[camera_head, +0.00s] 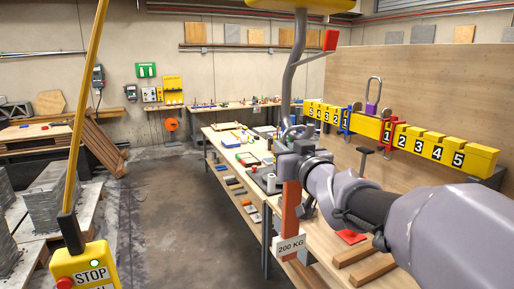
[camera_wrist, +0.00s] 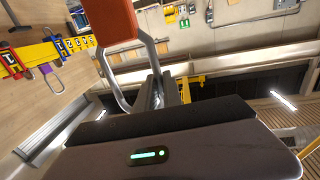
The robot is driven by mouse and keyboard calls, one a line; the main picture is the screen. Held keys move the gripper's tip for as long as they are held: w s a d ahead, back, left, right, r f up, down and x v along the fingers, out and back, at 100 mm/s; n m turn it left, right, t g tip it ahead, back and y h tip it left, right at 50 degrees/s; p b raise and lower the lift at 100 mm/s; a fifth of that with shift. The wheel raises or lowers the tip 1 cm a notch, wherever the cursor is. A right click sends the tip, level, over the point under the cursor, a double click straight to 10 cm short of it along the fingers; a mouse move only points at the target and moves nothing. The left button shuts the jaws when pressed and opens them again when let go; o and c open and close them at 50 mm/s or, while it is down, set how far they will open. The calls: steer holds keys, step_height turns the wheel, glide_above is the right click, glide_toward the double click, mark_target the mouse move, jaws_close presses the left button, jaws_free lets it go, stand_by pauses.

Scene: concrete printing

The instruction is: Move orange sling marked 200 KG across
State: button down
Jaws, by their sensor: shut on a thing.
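The orange sling (camera_head: 291,203) hangs straight down below my gripper (camera_head: 298,143), with a white "200 KG" tag (camera_head: 289,246) near its lower end. My gripper is shut at the sling's top. A grey hook (camera_head: 288,82) with a red latch (camera_head: 330,40) hangs from the yellow block above and reaches down to the gripper. I cannot tell whether the sling is on the hook. In the wrist view the orange sling (camera_wrist: 117,22) and a bent grey metal piece (camera_wrist: 163,65) show beyond the dark jaws; the grip point is partly hidden.
A yellow beam (camera_head: 420,143) with numbered notches, red and blue clamps and a purple-based shackle (camera_head: 372,100) stands at right before a wooden panel. A bench (camera_head: 335,260) lies below the arm. A yellow STOP pendant (camera_head: 88,268) hangs at left. The middle floor is clear.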

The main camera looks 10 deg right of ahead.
steer(key=c, duration=1.4)
jaws_free()
steer(key=s+d, duration=0.3)
steer(key=s, duration=1.4)
steer(key=s+d+f+m+g+h+b, duration=0.2)
steer(key=f+b, duration=0.5)
steer(key=f, duration=0.4)
steer(key=s+d+f+m+g+h+b, duration=0.1)
steer(key=s+f+m+g+h+b, duration=0.15)
steer(key=f+b, duration=0.55)
steer(key=s+d+f+m+g+h+b, duration=0.1)
steer(key=s+d+f+m+h+b, duration=0.3)
steer(key=f, duration=0.9)
steer(key=s+a+f+g+y+b, duration=0.2)
steer(key=s+a+f+b, duration=0.1)
steer(key=f, duration=0.3)
steer(key=s+a+f+n+g+y+b, duration=0.1)
steer(key=s+a+f+g+y+b, duration=0.1)
steer(key=f, duration=0.5)
steer(key=s+a+f+n+g+y+b, duration=0.1)
steer(key=s+a+f+g+y+b, duration=0.1)
steer(key=a, duration=0.6)
step_height(320, 180, down, 4)
steer(key=s+y+b, duration=0.1)
steer(key=s+b, duration=0.1)
steer(key=b, duration=0.1)
steer(key=shift+s+f+b, duration=0.2)
steer(key=shift+s+b, duration=0.1)
steer(key=shift+s, duration=0.05)
